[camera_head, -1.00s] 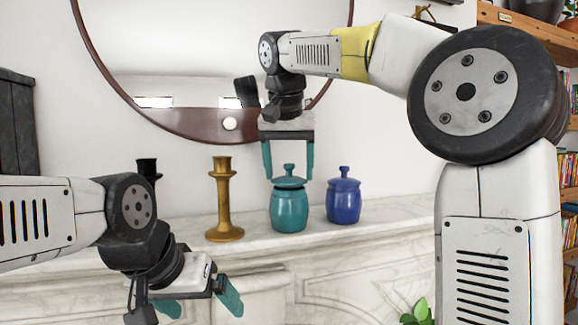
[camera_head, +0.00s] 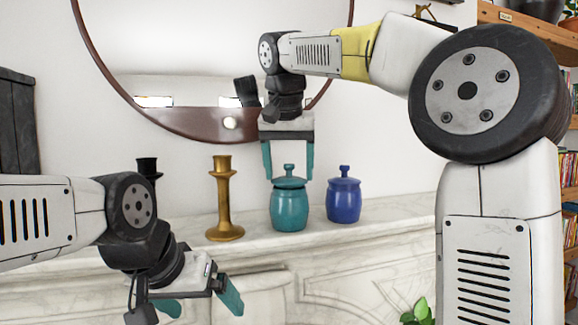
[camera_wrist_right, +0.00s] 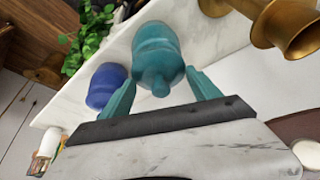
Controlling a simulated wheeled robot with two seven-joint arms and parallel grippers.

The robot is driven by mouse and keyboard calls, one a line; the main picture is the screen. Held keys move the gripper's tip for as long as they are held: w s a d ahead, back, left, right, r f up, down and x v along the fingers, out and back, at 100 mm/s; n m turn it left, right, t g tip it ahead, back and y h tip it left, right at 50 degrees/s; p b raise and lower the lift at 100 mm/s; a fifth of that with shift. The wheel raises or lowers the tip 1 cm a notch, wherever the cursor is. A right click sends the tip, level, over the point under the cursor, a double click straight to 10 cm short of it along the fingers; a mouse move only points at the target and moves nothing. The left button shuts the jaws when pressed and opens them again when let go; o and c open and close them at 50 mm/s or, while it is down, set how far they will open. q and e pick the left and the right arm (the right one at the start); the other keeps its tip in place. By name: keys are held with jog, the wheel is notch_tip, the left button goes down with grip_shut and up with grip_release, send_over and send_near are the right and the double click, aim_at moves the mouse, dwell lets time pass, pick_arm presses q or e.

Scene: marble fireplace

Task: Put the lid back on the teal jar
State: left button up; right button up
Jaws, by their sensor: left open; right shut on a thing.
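The teal jar (camera_head: 289,211) stands upright on the mantel, and it also shows in the right wrist view (camera_wrist_right: 155,42). Its teal lid (camera_head: 289,182) with a small knob is at the jar's mouth, with no clear gap seen between them. In the right wrist view the lid (camera_wrist_right: 156,80) lies between the teal fingers. My right gripper (camera_head: 288,178) points down from above and is shut on the lid, one finger at each side. My left gripper (camera_head: 201,299) is open and empty, low at the left in front of the mantel.
A lidded blue jar (camera_head: 343,200) stands close to the right of the teal jar. A brass candlestick (camera_head: 223,205) stands to its left, with a black one (camera_head: 148,168) further left, partly hidden by my arm. A round mirror (camera_head: 190,123) hangs behind. The mantel (camera_head: 395,206) is clear at right.

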jog(key=shift+f, duration=0.1)
dwell(0.6)
jog(key=o, duration=1.5)
jog(key=shift+c, duration=0.2)
jog(key=shift+o, duration=0.3)
jog(key=shift+r, duration=3.5)
grip_shut()
